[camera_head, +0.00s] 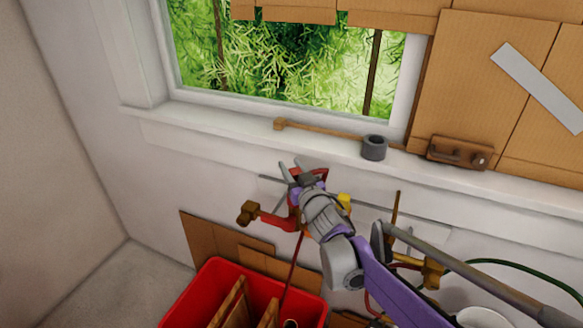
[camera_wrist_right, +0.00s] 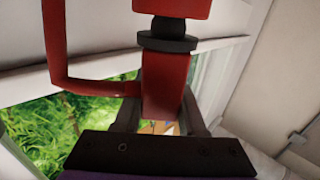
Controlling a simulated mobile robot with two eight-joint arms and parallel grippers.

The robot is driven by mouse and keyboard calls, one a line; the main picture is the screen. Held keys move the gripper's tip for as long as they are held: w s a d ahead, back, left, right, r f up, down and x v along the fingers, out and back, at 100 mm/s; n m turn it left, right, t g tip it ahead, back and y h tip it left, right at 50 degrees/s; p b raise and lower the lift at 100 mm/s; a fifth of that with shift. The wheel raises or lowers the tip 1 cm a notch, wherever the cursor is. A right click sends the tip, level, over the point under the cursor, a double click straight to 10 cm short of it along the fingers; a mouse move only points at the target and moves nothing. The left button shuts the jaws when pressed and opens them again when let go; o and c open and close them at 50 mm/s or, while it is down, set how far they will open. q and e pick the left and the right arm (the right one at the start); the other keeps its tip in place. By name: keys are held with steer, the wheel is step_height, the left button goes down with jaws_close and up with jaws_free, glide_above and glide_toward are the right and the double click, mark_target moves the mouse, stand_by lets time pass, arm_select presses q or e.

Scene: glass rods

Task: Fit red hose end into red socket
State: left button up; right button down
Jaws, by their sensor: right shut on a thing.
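My right gripper (camera_head: 292,172), on the purple and grey arm, is up at the wall below the window sill. In the right wrist view the gripper (camera_wrist_right: 158,115) is shut on a red block (camera_wrist_right: 165,85). A dark grey collar (camera_wrist_right: 167,42) sits directly at the block's far end, with another red piece (camera_wrist_right: 172,8) beyond it. A thin red tube (camera_wrist_right: 58,50) bends around beside them. In the head view a red fitting (camera_head: 272,219) with a brass end shows just left of the gripper. A red hose (camera_head: 292,265) hangs below. I cannot tell which red piece is the socket. My left gripper is not in view.
A red bin (camera_head: 215,290) holding wooden pieces stands below. The sill (camera_head: 220,125) bears a grey cylinder (camera_head: 374,147) and a brown holder (camera_head: 459,151). Brass fittings (camera_head: 433,271), a grey pipe (camera_head: 480,275) and a green hose (camera_head: 525,268) lie to the right.

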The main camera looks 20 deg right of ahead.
steer(key=shift+f+b, duration=0.45)
steer(key=shift+f, duration=0.2)
steer(key=c, duration=0.8)
jaws_free()
steer(key=shift+o, duration=0.2)
steer(key=s+p, duration=0.1)
steer(key=s, duration=1)
steer(key=shift+a, duration=0.4)
